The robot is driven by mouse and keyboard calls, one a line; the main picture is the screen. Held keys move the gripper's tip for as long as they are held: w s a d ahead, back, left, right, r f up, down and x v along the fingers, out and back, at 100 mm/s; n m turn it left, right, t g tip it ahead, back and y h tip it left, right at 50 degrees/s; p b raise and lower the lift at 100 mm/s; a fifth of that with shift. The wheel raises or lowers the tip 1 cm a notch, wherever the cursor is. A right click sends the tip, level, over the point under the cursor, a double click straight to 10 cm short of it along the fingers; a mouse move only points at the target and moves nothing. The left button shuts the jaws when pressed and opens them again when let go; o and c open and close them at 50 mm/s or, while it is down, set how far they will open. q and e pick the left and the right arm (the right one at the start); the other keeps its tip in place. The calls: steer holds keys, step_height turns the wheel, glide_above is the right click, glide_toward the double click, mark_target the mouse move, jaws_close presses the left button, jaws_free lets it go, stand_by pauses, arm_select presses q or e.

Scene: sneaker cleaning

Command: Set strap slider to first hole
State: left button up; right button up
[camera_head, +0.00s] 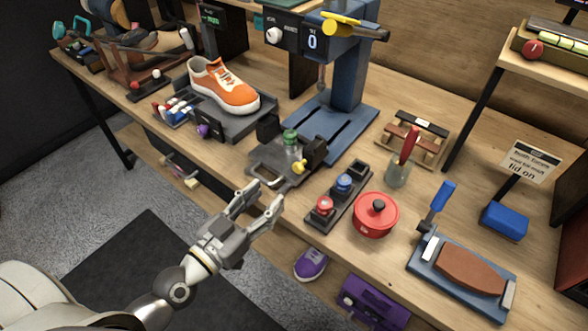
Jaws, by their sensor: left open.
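I cannot make out for sure which part is the strap slider, and no row of strap holes is clear at this size. A small wooden frame (440,146) with a dark band and a pale piece across its back stands at the right of the middle of the bench. My left gripper (268,194) is open and empty. My right gripper is not in view.
A green-capped bottle (291,140), red pot (376,214), red and blue knobs (343,184) and blue press (350,82) crowd the bench middle. An orange sneaker (222,88) is at left. A brown pad (472,270) lies right. Purple shoe (310,263) is below.

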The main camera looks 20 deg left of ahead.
mark_target(296, 169)
arm_select(q)
steer(key=p+x, duration=0.2)
steer(key=x, duration=0.6)
steer(key=shift+w+d+r+p, duration=0.1)
steer(key=shift+w+d+p, duration=0.1)
steer(key=shift+w+p, duration=0.2)
steer(key=shift+x, duration=0.8)
jaws_close()
